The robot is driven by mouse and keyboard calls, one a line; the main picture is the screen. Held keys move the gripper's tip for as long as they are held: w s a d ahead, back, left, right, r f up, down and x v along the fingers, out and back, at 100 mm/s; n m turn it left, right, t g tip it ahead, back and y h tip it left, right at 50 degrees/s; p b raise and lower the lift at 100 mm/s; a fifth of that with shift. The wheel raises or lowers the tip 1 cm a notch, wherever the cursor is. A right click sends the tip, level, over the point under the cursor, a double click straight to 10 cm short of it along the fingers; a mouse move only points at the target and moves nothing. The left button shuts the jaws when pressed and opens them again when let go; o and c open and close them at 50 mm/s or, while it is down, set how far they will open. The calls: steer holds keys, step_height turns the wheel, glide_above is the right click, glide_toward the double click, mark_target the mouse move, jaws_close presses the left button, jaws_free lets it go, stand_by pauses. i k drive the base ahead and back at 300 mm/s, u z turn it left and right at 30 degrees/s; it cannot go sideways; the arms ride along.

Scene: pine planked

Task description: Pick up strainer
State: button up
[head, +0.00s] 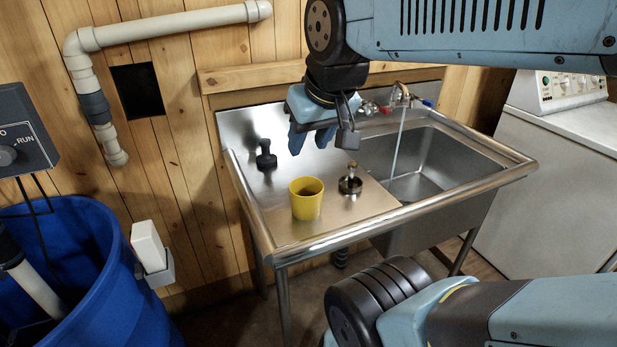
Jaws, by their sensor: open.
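The strainer (350,184) looks like a small round metal basket with an upright knob. It stands on the sink's flat steel drainboard (275,228), left of the basin. My gripper (322,148) hangs above the drainboard with its fingers apart and nothing seen between them. It is above and slightly left of the strainer in the head view, and appears clear of it. The exact height gap cannot be told from this one view.
A yellow cup (306,201) stands left of the strainer, and a black stopper-like object (266,155) is further back left. Water runs from the faucet (401,94) into the basin (425,165) at right. A blue barrel (95,265) stands at left, a white appliance (555,180) at right.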

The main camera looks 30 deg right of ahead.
mark_target(350, 184)
steer(key=z, duration=0.5)
steer(key=i, duration=0.1)
steer(key=u, duration=1.65)
steer(key=k, duration=1.9)
steer(key=z, duration=1.7)
steer(key=i, duration=1)
